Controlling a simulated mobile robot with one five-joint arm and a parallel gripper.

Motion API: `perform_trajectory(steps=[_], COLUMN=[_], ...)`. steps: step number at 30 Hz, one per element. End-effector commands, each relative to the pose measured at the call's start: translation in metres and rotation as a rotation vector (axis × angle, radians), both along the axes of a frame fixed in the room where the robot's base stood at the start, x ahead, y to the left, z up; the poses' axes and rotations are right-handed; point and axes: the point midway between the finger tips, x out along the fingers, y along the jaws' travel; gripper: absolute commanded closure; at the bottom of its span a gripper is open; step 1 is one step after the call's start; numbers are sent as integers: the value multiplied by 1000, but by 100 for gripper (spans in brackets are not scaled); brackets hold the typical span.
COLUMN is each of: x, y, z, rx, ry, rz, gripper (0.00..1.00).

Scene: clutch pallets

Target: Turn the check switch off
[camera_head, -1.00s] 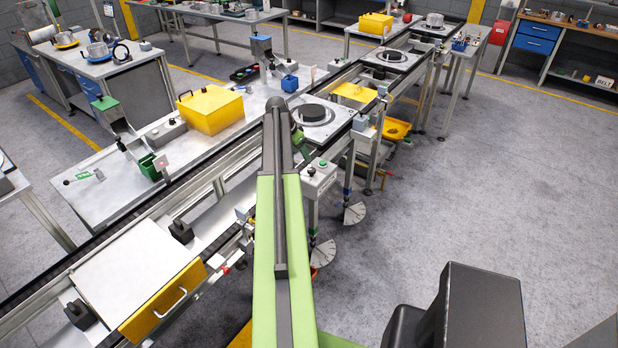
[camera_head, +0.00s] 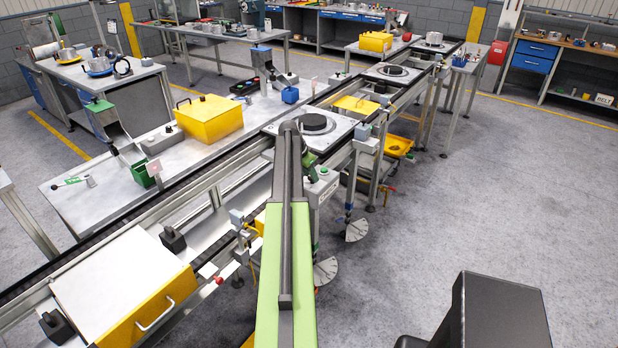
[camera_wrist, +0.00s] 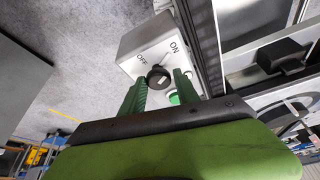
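The check switch is a black round knob (camera_wrist: 158,77) on a light grey box (camera_wrist: 150,45) marked OFF and ON in the wrist view. OFF is at the upper left of the knob and ON at the upper right. I cannot tell surely which label the knob points to. A green button (camera_wrist: 182,97) sits below it, partly behind a finger. My gripper (camera_wrist: 160,84) is open, with one green finger on each side of the knob in the picture; contact is unclear. In the head view the box (camera_head: 324,187) stands beside the conveyor, partly hidden by my arm.
The conveyor rail (camera_head: 225,170) runs diagonally past the box. A plate with a black disc (camera_head: 314,122) rests on it above the box. A yellow-fronted drawer (camera_head: 155,305) is at the lower left. The floor (camera_head: 480,200) to the right is clear.

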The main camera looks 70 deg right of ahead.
Motion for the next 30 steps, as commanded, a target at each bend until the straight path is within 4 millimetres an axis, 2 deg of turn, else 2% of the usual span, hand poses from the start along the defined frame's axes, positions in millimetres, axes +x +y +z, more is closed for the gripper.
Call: perform_trajectory(steps=[1, 7, 8, 9, 10, 13, 20, 30], x=[1, 1, 1, -3, 1, 2, 1, -2], y=[0, -1, -1, 29, 15, 5, 0, 0], z=[0, 0, 0, 0, 0, 0, 0, 1], rx=[-1, -3, -3, -3, -3, 0, -5, -6], ry=[-2, -3, -3, -3, -2, -3, -2, -2], rz=[1, 2, 2, 4, 2, 7, 73, 336], gripper=[72, 99, 100, 100, 100, 100, 100, 100])
